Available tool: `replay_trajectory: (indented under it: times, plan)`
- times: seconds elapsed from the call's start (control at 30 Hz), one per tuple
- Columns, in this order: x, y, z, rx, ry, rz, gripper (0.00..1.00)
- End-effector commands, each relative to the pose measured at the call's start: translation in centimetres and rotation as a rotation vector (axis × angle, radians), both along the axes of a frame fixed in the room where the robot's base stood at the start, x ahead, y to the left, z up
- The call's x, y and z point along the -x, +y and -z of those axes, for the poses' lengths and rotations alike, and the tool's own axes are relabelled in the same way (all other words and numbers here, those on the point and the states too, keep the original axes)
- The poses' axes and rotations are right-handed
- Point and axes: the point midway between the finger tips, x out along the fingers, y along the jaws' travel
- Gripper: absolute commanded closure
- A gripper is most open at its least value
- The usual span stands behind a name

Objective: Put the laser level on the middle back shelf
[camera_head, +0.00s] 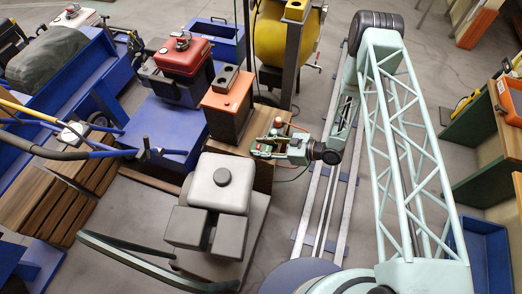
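My gripper (265,147) reaches left from the mint-green arm, over a wooden crate or stand (262,174) in the middle of the view. It is small here, and I cannot tell whether its fingers are open or shut. A small pale and reddish item (279,123) shows just beyond the fingers; whether they touch it is unclear. No thing can be surely named as the laser level at this size. A green-sided shelf unit (478,131) with wooden parts stands at the right edge; which part is the middle back shelf cannot be told.
An orange-topped box (228,91) stands left of my gripper, and a grey machine (221,184) below-left. A yellow tank (280,35) stands behind. An orange case (511,99) and a yellow item (464,102) are at the right shelves. A blue bin (484,248) is lower right.

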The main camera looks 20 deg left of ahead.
Motion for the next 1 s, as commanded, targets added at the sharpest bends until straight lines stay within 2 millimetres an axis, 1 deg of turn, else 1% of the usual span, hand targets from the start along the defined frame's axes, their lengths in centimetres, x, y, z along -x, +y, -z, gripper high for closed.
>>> replay_trajectory:
  times: [0.03, 0.1, 0.13, 0.37, 0.57, 0.77, 1.0]
  plan:
    - [0.0, 0.0, 0.0, 0.0, 0.0, 0.0, 0.81]
    - [0.0, 0.0, -0.1, -0.001, 0.0, 0.0, 0.88]
    - [0.0, 0.0, -0.1, -0.001, 0.0, 0.0, 0.89]
    - [0.0, 0.0, -0.1, -0.001, 0.0, 0.0, 0.89]
    - [-0.1, 0.0, -0.9, -0.001, -0.001, 0.0, 0.89]
    - [0.0, 0.0, -2.7, -0.001, -0.001, 0.0, 0.89]
    - [0.0, 0.0, -5.8, -0.001, -0.001, 0.0, 0.89]
